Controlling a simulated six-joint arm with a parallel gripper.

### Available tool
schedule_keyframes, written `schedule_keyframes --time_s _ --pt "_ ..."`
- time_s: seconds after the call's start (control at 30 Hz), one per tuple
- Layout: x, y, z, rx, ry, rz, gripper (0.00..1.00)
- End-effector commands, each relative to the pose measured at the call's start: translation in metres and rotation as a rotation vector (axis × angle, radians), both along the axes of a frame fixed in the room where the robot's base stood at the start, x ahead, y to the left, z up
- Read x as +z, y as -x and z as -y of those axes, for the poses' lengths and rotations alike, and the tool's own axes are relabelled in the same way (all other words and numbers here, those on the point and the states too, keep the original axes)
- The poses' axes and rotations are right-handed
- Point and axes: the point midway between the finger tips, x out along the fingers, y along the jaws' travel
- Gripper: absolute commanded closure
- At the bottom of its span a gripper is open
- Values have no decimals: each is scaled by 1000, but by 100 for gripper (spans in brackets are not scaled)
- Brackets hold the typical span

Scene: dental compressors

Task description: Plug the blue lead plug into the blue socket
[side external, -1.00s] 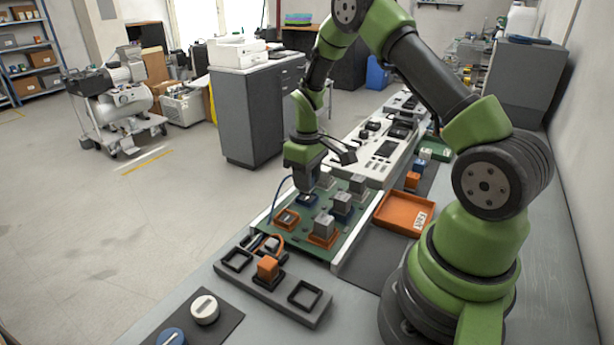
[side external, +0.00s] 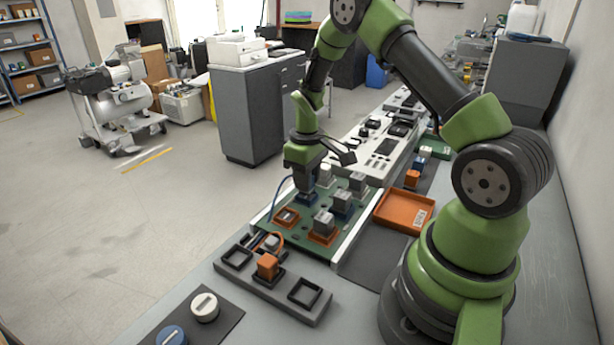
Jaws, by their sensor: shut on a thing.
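My gripper (side external: 306,183) points straight down over the green board (side external: 270,222) and is shut on the blue lead plug, which the fingers mostly hide. A thin blue lead (side external: 274,198) curves down to the left from it. The blue socket (side external: 307,201) is right under the fingers, largely covered by them. The plug looks upright and at or just over the socket; I cannot tell whether it is seated.
An empty orange-rimmed socket (side external: 286,217) lies left of my gripper. Grey plugs (side external: 324,222) stand close on its right. In front is a grey holder with an orange plug (side external: 267,266). An orange tray (side external: 404,210) sits to the right.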

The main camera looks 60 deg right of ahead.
Motion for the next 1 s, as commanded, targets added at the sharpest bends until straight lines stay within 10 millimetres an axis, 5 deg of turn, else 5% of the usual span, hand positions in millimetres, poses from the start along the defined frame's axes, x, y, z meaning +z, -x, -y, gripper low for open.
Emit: schedule_keyframes --time_s 1.0 --pt "-14 0 0 -1 -1 -1 96"
